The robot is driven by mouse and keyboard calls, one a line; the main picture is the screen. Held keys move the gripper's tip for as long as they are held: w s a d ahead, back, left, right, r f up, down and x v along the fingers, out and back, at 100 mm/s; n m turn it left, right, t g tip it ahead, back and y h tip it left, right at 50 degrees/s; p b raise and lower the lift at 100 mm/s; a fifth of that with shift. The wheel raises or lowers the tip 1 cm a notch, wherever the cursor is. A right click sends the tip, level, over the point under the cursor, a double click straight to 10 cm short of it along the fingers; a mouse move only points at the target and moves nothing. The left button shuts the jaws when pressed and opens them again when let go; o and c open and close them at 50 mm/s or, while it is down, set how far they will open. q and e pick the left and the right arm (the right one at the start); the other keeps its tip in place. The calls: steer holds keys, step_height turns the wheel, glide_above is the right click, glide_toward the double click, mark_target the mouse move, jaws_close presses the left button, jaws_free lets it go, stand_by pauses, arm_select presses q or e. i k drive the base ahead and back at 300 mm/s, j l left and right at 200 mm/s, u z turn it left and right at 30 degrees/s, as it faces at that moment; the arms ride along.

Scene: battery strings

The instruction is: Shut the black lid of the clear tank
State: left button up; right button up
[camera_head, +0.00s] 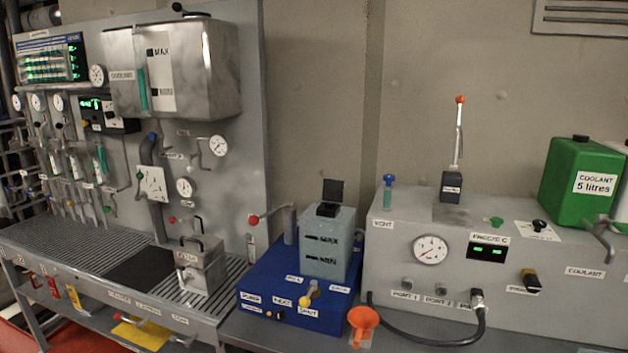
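The clear tank (324,256) stands on a blue box (262,287) in the middle of the view. It looks grey-blue and carries MAX and MIN marks. Its black lid (334,190) is open and stands upright above the black filler neck (327,210) on top of the tank. The inside of the neck cannot be made out. Neither of my grippers can be seen in this view.
An orange funnel (363,322) stands before the grey unit (400,270), right of the blue box. A black hose (440,343) curves along the unit's front. A red-knobbed lever (253,220) is left of the tank. A green coolant can (577,180) stands far right.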

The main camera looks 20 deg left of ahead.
mark_target(332, 190)
steer(key=j+z, duration=0.1)
steer(key=j, duration=0.5)
steer(key=j+z, duration=0.1)
steer(key=j, duration=0.5)
steer(key=k+j+z, duration=0.1)
steer(key=j, duration=0.55)
steer(key=k+j+z, duration=0.1)
steer(key=j, duration=0.5)
